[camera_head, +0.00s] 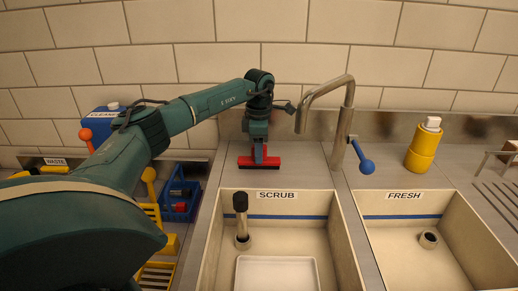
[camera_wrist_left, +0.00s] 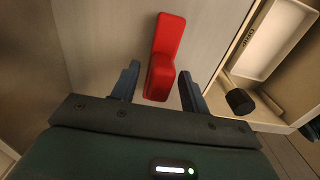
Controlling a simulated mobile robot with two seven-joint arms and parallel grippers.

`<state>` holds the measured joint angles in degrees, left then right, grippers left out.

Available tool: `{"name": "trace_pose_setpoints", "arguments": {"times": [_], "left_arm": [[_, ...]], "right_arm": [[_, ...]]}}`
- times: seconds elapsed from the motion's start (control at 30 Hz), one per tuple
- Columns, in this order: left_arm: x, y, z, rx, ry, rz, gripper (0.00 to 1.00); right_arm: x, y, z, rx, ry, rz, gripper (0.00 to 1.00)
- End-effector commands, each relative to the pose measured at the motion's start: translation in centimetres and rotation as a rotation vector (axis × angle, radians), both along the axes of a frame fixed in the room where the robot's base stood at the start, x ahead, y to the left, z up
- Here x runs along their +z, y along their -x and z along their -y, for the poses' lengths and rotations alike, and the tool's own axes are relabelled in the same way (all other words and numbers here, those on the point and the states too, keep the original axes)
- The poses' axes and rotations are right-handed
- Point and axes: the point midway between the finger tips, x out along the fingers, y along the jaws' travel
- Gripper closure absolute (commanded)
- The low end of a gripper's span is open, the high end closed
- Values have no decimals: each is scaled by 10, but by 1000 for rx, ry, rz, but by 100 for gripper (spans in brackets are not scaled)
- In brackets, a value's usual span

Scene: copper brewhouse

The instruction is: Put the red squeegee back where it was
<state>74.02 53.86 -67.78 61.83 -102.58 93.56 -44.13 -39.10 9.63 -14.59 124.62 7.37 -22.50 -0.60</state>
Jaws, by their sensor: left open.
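The red squeegee (camera_head: 246,162) is on the steel counter behind the sink labelled SCRUB, with a dark strip along its front edge. My left gripper (camera_head: 259,154) points down right over it and hides its middle. In the left wrist view the squeegee (camera_wrist_left: 166,45) reaches in between the two spread fingers of my left gripper (camera_wrist_left: 159,88). Gaps show on both sides, so the jaws are open and not clamped on it. My right gripper is in neither view.
A steel tap (camera_head: 345,125) with a blue lever (camera_head: 366,165) stands just right of the gripper. The SCRUB sink (camera_head: 333,215) holds a white tray (camera_head: 277,272) and an upright dark-topped pipe (camera_head: 241,215). A blue caddy (camera_head: 183,215) is left, a yellow bottle (camera_head: 421,150) right.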

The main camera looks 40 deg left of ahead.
Motion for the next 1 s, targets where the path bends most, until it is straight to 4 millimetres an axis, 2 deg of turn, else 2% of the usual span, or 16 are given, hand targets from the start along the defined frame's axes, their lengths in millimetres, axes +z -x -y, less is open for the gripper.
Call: {"name": "trace_pose_setpoints", "arguments": {"times": [0.27,0.37,0.7,0.83,1.0], "left_arm": [[8,0,0,0,0,1,55],[23,-1,0,0,0,4,55],[94,-1,1,0,0,4,55],[112,-1,0,0,1,2,55],[122,0,0,-1,1,1,55]], "right_arm": [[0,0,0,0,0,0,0],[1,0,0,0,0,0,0],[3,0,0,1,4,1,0],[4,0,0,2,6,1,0],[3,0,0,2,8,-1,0]]}}
